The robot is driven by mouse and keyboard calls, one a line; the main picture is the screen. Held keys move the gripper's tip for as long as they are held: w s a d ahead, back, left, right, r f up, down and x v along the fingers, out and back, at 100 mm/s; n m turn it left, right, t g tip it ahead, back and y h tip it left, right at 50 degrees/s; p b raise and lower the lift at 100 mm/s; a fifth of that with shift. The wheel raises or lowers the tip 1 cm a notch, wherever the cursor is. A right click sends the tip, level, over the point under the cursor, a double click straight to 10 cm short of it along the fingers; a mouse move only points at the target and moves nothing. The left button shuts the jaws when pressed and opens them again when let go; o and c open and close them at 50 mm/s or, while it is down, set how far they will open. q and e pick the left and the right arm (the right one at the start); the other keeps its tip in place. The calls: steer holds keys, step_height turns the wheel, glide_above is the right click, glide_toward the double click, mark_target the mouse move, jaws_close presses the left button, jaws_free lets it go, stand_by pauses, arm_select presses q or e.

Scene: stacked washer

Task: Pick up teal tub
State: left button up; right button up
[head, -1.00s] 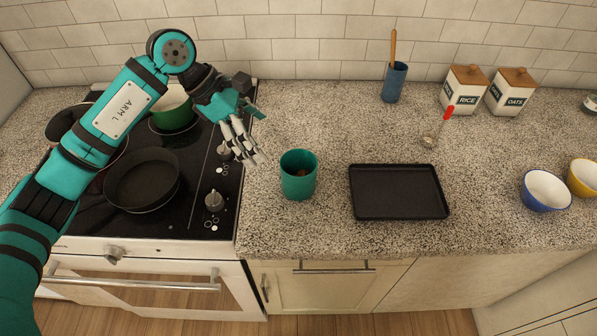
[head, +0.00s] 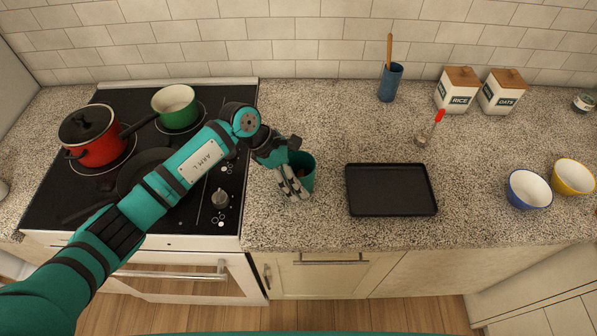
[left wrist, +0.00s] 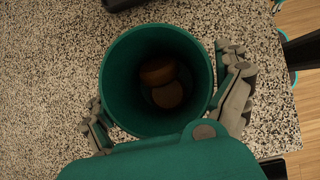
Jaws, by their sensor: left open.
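The teal tub (head: 307,169) stands upright on the granite counter, between the stove and the black tray. My left gripper (head: 295,190) is at the tub and hides part of it in the head view. In the left wrist view I look down into the tub (left wrist: 115,75), where a few brown round items lie in the dark inside. The open fingers of my left gripper (left wrist: 167,115) are on either side of the tub. I cannot tell whether they touch its wall. My right gripper is not in view.
A black tray (head: 391,190) lies to the right of the tub. The stove (head: 190,225) on the left holds a red pot (head: 92,140), a green pot (head: 176,108) and a dark pan. A blue utensil cup (head: 390,84) stands behind. Blue and yellow bowls sit far right.

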arm_select(q)
steer(key=shift+d+f, duration=0.1)
steer(key=shift+f, duration=0.1)
steer(key=c, duration=1.1)
steer(key=shift+r, duration=0.1)
